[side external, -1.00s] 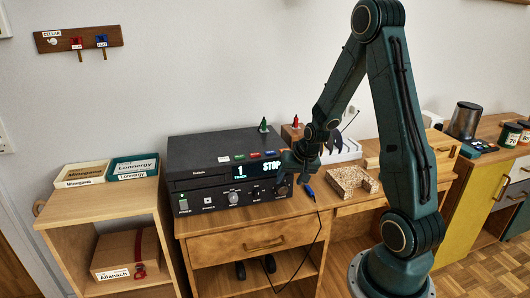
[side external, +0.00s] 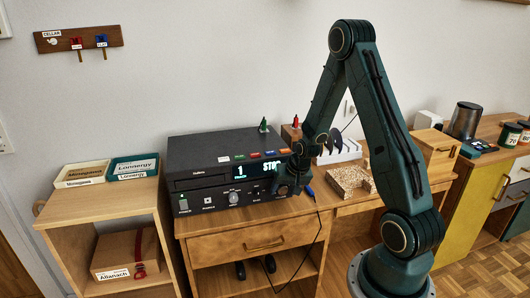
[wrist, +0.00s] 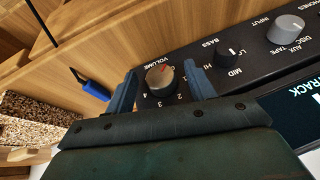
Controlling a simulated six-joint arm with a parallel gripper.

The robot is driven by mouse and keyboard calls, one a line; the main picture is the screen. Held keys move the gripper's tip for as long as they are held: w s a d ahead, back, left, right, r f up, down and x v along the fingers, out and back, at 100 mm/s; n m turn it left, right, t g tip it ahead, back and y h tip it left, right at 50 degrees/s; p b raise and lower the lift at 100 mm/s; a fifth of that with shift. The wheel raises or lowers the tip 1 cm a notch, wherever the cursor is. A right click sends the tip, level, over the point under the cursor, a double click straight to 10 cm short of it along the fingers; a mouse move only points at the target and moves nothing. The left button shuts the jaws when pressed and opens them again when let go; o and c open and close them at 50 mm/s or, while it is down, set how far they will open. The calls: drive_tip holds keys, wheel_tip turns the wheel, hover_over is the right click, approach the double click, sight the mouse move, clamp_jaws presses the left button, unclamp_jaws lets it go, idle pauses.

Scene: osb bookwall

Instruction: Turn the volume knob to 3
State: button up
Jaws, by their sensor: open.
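The volume knob (wrist: 161,80) is a dark round knob with a metallic face and a red mark, on the black stereo's front panel. The word VOLUME is printed beside it, and the figures 4, 3 and 2 show around its lower side in the wrist view. The red mark sits on the side away from the 3. My gripper (wrist: 162,88) is open, with one blue-grey finger on either side of the knob; I cannot tell whether they touch it. In the side view my gripper (side external: 284,187) is at the right end of the stereo (side external: 215,160) and hides the knob.
The BASS/MID knob (wrist: 229,54) and the input selector (wrist: 286,28) lie beside the right finger.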

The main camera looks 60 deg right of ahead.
drive_tip(key=shift+c, duration=0.3)
drive_tip(key=c, duration=0.9)
drive_tip(key=shift+s+d+t+y, duration=0.1)
drive_tip(key=shift+t+y, duration=0.2)
drive_tip(key=shift+t, duration=0.1)
drive_tip(key=shift+s+d+f+m+t+y, duration=0.15)
drive_tip(key=shift+m+t+y, duration=0.25)
drive_tip(key=shift+t+y, duration=0.3)
drive_tip(key=shift+m+t+y, duration=0.3)
drive_tip(key=shift+t+y, duration=0.6)
drive_tip(key=shift+t, duration=0.1)
